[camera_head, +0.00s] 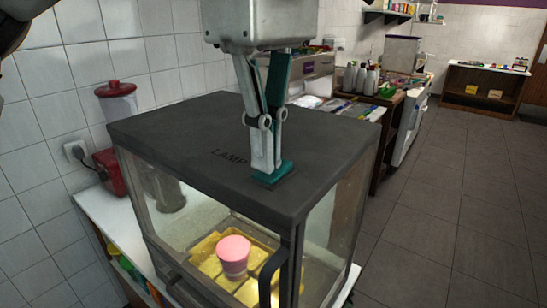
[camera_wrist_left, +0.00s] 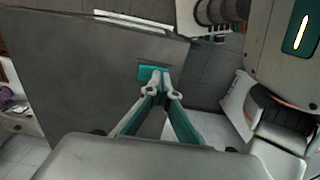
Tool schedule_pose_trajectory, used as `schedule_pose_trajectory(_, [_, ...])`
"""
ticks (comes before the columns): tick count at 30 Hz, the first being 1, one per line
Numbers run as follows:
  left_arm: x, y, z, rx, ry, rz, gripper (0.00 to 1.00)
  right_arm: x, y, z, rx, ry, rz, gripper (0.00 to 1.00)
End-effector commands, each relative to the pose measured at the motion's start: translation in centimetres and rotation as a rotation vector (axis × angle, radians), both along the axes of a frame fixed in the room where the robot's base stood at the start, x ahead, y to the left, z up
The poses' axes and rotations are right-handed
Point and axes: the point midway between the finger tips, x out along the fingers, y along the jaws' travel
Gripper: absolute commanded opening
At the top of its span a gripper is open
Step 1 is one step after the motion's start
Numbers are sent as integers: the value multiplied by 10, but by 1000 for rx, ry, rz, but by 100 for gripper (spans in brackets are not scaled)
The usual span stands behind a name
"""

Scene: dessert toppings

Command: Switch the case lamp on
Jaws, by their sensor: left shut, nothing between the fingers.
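The display case (camera_head: 190,135) is a dark-topped glass box with the word LAMP printed on its lid. A teal switch (camera_head: 282,177) sits on the lid near the front right corner, beside that word. My left gripper (camera_head: 263,170) points down, shut and empty, with its fingertips at the switch and partly covering it. In the left wrist view the fingertips (camera_wrist_left: 160,77) overlap the teal switch (camera_wrist_left: 148,72); contact looks likely, but I cannot tell how far the switch is pressed. The case interior looks bright and yellowish; the lamp itself is hidden. My right gripper is not in view.
A pink cup (camera_head: 233,254) stands among yellow pieces inside the case. A dark handle (camera_head: 268,275) sticks out at the front. A red-lidded jar (camera_head: 117,100) stands behind at left. Open floor (camera_head: 440,200) lies to the right.

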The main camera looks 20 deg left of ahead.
Motion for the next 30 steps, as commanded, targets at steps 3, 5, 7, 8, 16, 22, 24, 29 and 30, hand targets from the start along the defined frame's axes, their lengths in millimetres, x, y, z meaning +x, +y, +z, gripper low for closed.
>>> schedule_pose_trajectory(3, [0, 0, 10, 0, 1, -1, 0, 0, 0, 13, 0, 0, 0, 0])
schedule_pose_trajectory(5, [0, 0, 14, 1, 2, 0, 0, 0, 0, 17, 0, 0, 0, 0])
schedule_pose_trajectory(7, [0, 0, 17, 0, 2, 0, 0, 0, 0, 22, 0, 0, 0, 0])
schedule_pose_trajectory(8, [0, 0, 18, 0, 3, 0, 0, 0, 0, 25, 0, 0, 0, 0])
schedule_pose_trajectory(16, [1, 0, 35, -1, 0, 1, 0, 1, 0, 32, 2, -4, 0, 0])
schedule_pose_trajectory(22, [1, 0, 49, 0, -1, 1, 0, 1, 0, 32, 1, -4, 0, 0])
schedule_pose_trajectory(24, [1, 0, 54, 0, 0, 2, 0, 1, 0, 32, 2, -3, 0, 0])
schedule_pose_trajectory(29, [0, 0, 62, 0, 1, 1, 0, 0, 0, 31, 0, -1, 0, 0])
schedule_pose_trajectory(30, [0, 0, 63, 0, 1, 1, 0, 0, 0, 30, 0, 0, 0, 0])
